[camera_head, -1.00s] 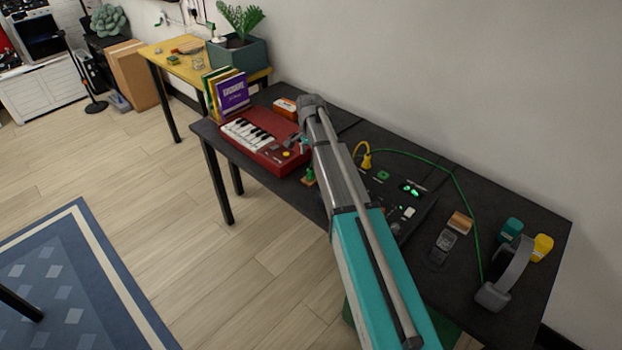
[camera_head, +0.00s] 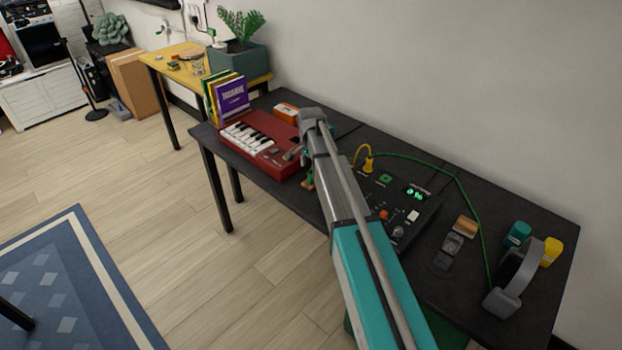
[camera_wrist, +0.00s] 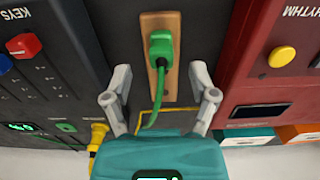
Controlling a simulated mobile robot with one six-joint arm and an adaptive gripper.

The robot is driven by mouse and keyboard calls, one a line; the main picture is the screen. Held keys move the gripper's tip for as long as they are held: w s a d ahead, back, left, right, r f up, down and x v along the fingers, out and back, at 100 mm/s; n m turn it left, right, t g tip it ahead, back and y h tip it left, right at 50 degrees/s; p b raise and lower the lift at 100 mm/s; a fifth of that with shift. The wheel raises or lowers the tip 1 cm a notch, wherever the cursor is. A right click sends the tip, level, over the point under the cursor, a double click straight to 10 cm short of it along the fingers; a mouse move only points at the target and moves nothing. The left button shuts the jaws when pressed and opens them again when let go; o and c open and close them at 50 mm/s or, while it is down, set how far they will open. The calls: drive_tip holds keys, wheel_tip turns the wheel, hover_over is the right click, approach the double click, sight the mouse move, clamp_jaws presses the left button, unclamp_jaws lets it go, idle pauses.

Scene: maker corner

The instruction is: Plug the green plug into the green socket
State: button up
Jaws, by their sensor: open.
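The green plug (camera_wrist: 161,47) stands on a narrow wooden strip (camera_wrist: 172,88) in the wrist view, its green cable curving down. My gripper (camera_wrist: 160,76) is open, with one finger on each side of the strip. The fingers are apart from the plug, which lies slightly beyond their tips. In the head view my arm hides most of the gripper, and the strip (camera_head: 308,185) shows only partly beside it. The green socket (camera_head: 386,179) is on the black panel right of my arm, and seems to show at lower left in the wrist view (camera_wrist: 65,127).
A yellow plug (camera_head: 368,164) stands on the black panel (camera_head: 424,215). A red keyboard (camera_head: 262,143) is left of my arm. A green cable (camera_head: 458,185) runs along the table's right side, near grey headphones (camera_head: 513,280). The strip lies between panel and keyboard.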

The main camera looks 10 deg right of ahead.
sight(311, 172)
drive_tip(key=shift+f, duration=0.2)
wheel_tip(311, 172, down, 5)
drive_tip(key=b, duration=0.5)
drive_tip(key=shift+w+d, duration=0.1)
drive_tip(key=shift+w, duration=0.05)
drive_tip(key=shift+r, duration=0.1)
idle(0.4)
clamp_jaws()
